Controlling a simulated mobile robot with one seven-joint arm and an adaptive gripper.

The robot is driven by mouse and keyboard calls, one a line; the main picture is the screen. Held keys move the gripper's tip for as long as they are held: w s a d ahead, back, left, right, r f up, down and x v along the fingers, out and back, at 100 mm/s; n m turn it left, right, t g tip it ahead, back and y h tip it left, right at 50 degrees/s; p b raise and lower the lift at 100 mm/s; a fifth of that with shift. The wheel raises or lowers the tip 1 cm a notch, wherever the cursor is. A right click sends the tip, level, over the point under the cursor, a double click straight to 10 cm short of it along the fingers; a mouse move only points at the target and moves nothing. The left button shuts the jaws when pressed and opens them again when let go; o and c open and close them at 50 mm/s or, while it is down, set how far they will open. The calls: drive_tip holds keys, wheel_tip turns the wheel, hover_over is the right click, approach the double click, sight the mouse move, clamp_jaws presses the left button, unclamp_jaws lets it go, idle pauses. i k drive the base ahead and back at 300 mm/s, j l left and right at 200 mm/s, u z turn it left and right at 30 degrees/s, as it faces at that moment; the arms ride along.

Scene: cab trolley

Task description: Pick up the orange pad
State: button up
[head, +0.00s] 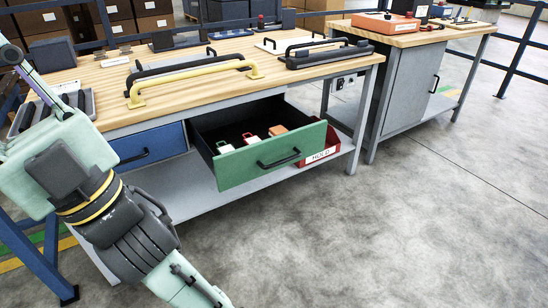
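A small orange block (278,130), which looks like the orange pad, lies in the open green-fronted drawer (262,158) of the near workbench. It is the rightmost of a row of small items in the drawer. Two whitish pieces with reddish parts, a left one (224,147) and a middle one (250,139), lie to its left. The drawer front stands just before them, and their lower parts are hard to see. My arm rises along the left side of the picture and runs off the left edge. I cannot make out my gripper's fingers, and nothing of mine is at the drawer.
The benchtop (190,105) holds a yellow handle bar (195,78) and several dark handles. A red bin (322,152) marked HOLD sits on the lower shelf, right of the drawer. A second bench with a grey cabinet (408,88) stands right. Floor in front is clear.

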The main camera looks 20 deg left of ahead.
sight(276, 131)
drive_tip(key=u, duration=2.85)
drive_tip(key=z, duration=2.3)
drive_tip(key=i+z, duration=0.35)
drive_tip(key=i+j+z, duration=0.2)
drive_tip(key=i+z, duration=0.2)
